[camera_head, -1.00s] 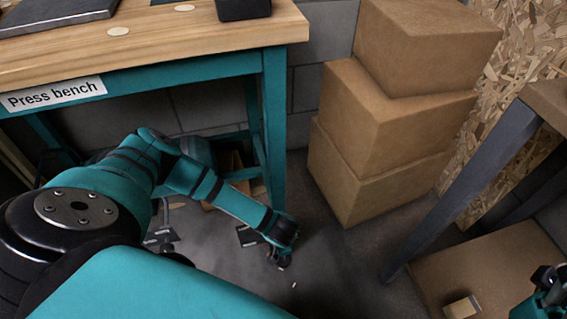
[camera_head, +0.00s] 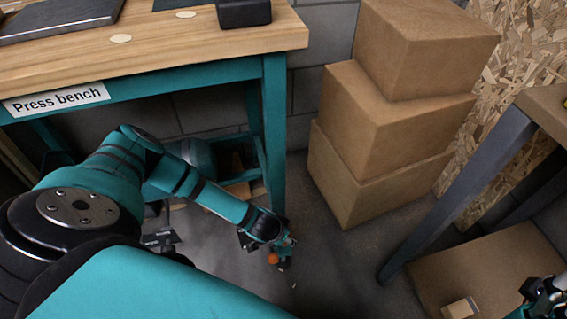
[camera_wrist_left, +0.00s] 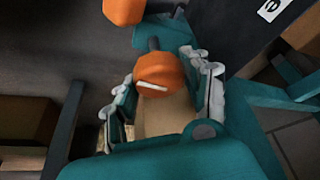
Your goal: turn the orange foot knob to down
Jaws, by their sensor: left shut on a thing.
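In the left wrist view an orange knob (camera_wrist_left: 160,72) with a white line across its face sits between the two fingers of my left gripper (camera_wrist_left: 164,88), which is shut on it. The line is slightly tilted. A second orange part (camera_wrist_left: 123,11) shows beyond it at the top edge. In the head view my left gripper (camera_head: 284,252) is low by the press bench's front leg, with a small orange part (camera_head: 273,258) beside it; I cannot tell which of the two this is. My right gripper (camera_head: 546,290) is partly visible at the lower right edge, too small to judge.
The press bench (camera_head: 190,70) stands over my left arm, its teal leg (camera_head: 275,130) close to the gripper. Stacked cardboard boxes (camera_head: 385,130) stand to the right. A grey table leg (camera_head: 460,190) slants farther right. Floor (camera_head: 340,270) between them is clear.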

